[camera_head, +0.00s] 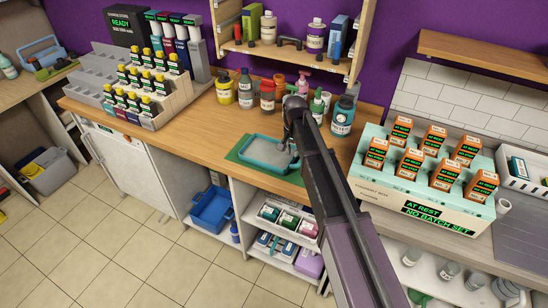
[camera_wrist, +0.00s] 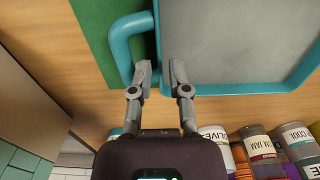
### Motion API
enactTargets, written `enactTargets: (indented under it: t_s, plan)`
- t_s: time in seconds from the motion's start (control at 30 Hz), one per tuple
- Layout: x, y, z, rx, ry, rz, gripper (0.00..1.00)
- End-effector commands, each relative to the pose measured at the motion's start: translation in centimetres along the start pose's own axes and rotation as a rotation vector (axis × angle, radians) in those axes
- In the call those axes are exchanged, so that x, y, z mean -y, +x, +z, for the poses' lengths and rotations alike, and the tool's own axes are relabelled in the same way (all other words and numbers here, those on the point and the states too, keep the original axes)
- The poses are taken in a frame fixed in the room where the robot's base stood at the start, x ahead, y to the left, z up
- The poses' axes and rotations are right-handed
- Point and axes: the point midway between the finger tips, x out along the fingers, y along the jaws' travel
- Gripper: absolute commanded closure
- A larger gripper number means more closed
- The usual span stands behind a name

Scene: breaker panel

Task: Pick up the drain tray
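The drain tray (camera_head: 249,149) is a shallow teal-rimmed tray with a grey inside, lying on a green mat on the wooden counter. In the wrist view its teal rim (camera_wrist: 240,89) and a looped side handle (camera_wrist: 120,44) show close up. My gripper (camera_head: 292,150) is at the tray's right end in the head view. In the wrist view my gripper (camera_wrist: 160,68) has its two fingers apart, with the teal rim by the handle between them. One finger is on the handle side and the other over the grey inside. Whether they touch the rim is unclear.
Several bottles and jars (camera_head: 267,96) stand behind the tray. A bottle rack (camera_head: 150,100) is to the left and a mint-coloured unit with orange boxes (camera_head: 425,190) to the right. A blue bin (camera_head: 212,208) sits on the shelf below. Counter left of the mat is clear.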

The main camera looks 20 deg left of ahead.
Motion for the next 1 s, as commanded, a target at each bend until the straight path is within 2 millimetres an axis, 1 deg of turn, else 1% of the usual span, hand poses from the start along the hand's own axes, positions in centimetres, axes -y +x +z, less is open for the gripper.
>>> enactTargets:
  t_s: [0.03,0.1,0.5,0.7,1.0]
  plan:
    - [0.0,0.7,-0.1,0.000,0.000,0.000,0.77]
    - [0.0,1.2,-0.1,0.000,0.000,0.000,0.77]
    - [-0.1,4.1,-0.3,0.000,-0.001,0.000,0.77]
    - [-0.1,4.6,-0.3,0.000,-0.001,0.000,0.77]
    - [0.0,4.5,-0.3,0.000,-0.002,0.000,0.77]
